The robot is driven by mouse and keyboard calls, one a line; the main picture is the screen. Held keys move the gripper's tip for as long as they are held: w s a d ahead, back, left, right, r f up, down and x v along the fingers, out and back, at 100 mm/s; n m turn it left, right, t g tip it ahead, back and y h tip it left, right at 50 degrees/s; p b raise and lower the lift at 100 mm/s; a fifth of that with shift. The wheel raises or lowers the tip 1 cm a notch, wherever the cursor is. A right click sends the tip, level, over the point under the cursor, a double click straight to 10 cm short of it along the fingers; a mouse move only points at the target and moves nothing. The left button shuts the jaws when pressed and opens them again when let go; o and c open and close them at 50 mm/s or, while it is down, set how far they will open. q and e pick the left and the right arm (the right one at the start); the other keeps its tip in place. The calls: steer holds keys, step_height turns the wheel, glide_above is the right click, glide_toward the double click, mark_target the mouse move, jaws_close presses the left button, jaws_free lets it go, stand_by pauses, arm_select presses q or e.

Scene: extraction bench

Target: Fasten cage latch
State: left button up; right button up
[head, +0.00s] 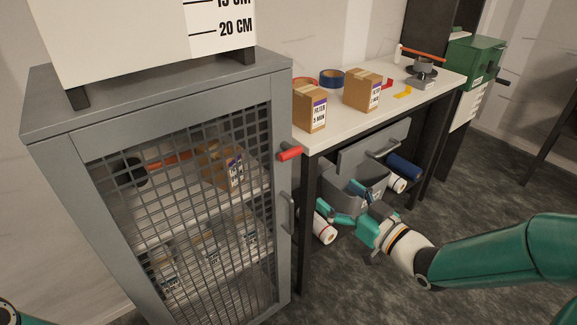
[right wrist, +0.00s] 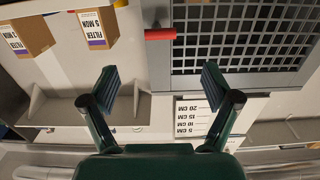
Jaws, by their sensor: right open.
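The grey cage (head: 45,110) stands at the left in the head view, and its mesh door (head: 205,190) looks closed. A red latch handle (head: 289,153) sticks out sideways at the door's right edge, above a grey pull handle (head: 286,212). My right gripper (head: 341,203) is open and empty, apart from the latch and lower to its right. In the right wrist view the red latch handle (right wrist: 160,34) lies level beyond my open right fingers (right wrist: 160,84). My left gripper is not in view.
A white bench (head: 385,95) beside the cage carries filter boxes (head: 362,90), tape rolls (head: 331,78) and small items. Under it are a grey bin (head: 350,180) and rolls (head: 402,166). Boxes sit on shelves inside the cage. A green box (head: 477,60) stands at the back right.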

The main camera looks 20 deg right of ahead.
mark_target(291, 157)
steer(key=p+x, duration=0.1)
steer(key=x, duration=0.4)
steer(key=p+x, duration=0.1)
steer(key=x, duration=0.5)
steer(key=p+x, duration=0.1)
steer(key=x, duration=0.4)
steer(key=shift+w+a+r, duration=0.15)
steer(key=shift+w+r, duration=0.1)
steer(key=shift+r, duration=0.1)
